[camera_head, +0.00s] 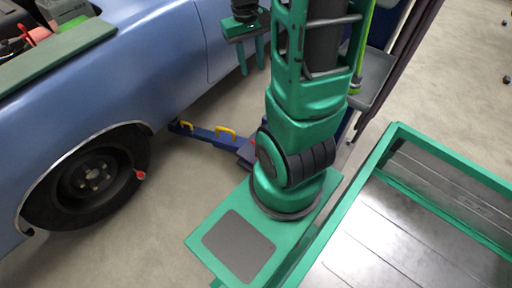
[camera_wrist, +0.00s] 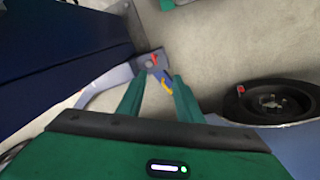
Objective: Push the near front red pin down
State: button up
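A small red piece (camera_head: 253,140) shows at the right end of the low blue lift arm (camera_head: 203,134), partly hidden behind my arm. It looks like a pin, but how far up it stands cannot be told. In the wrist view a red piece (camera_wrist: 154,60) lies on a grey-blue plate, beyond and between my fingertips. Another red piece (camera_head: 140,175) is at the edge of the car's wheel; it also shows in the wrist view (camera_wrist: 240,90). My gripper (camera_head: 252,68) is open and empty, fingers pointing down, apart from the arm and pins. It also shows in the wrist view (camera_wrist: 159,78).
Yellow handles (camera_head: 226,130) stand on the lift arm. The blue car (camera_head: 165,55) and its black wheel (camera_head: 92,178) fill the left. A dark post (camera_head: 400,60) and grey tray (camera_head: 372,78) are right of my arm. Bare floor (camera_head: 190,185) lies between.

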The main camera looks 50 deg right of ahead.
jog(key=w+d+f+n, duration=0.1)
jog(key=w+d+f, duration=0.2)
jog(key=f, duration=0.4)
jog(key=w+d+f, duration=0.3)
jog(key=d+f, duration=0.1)
jog(key=f, duration=0.4)
jog(key=w+d+f+n, duration=0.1)
jog(key=w+d+f, duration=0.25)
jog(key=f, duration=0.35)
jog(key=shift+n+y, duration=0.4)
jog(key=shift+n, duration=0.4)
jog(key=s+f, duration=0.1)
jog(key=f, duration=0.9)
jog(key=s+f, duration=0.1)
jog(key=f, duration=0.9)
jog(key=d+f, duration=0.1)
jog(key=f, duration=0.9)
jog(key=shift+s, duration=0.4)
jog(key=shift+s+f, duration=0.1)
jog(key=shift+f, duration=0.5)
notch_tip(320, 180, down, 10)
grip_shut()
